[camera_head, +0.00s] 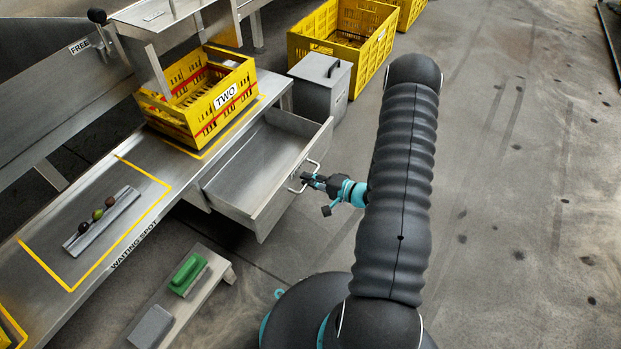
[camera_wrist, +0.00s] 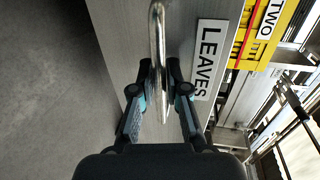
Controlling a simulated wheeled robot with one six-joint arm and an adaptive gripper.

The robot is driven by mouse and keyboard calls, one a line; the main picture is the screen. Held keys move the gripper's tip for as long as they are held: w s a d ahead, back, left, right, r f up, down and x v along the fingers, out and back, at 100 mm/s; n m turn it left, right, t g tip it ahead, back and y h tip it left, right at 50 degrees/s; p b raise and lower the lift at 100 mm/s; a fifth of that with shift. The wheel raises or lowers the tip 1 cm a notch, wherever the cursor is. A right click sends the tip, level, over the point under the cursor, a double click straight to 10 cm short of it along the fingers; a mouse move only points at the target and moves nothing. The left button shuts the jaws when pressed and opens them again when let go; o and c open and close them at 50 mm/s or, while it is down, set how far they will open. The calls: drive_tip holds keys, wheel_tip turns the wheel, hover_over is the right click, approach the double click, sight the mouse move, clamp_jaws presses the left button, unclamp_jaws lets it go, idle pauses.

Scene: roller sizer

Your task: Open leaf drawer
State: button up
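The leaf drawer (camera_head: 262,165) is pulled out from under the metal bench, and its inside looks empty in the head view. Its front (camera_wrist: 122,30) carries a "LEAVES" label (camera_wrist: 208,60) in the wrist view. A bar handle (camera_wrist: 157,50) is fixed to the front; it also shows in the head view (camera_head: 314,165). My gripper (camera_wrist: 166,72) is at the handle, with one finger on each side of the bar. The fingers look closed around it in the wrist view. My gripper also shows at the drawer front in the head view (camera_head: 308,179).
A yellow crate marked "TWO" (camera_head: 224,98) stands on the bench behind the drawer. A lidded grey bin (camera_head: 322,85) and a large yellow crate (camera_head: 372,60) stand beyond it. A low bench with a green brush (camera_head: 188,274) is in front. The floor at right is clear.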

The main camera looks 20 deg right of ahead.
drive_tip(key=shift+o, duration=1.4)
drive_tip(key=shift+d, duration=0.15)
drive_tip(key=v, duration=1.1)
drive_tip(key=shift+s+d, duration=0.2)
drive_tip(key=shift+s, duration=0.15)
drive_tip(key=shift+r, duration=0.1)
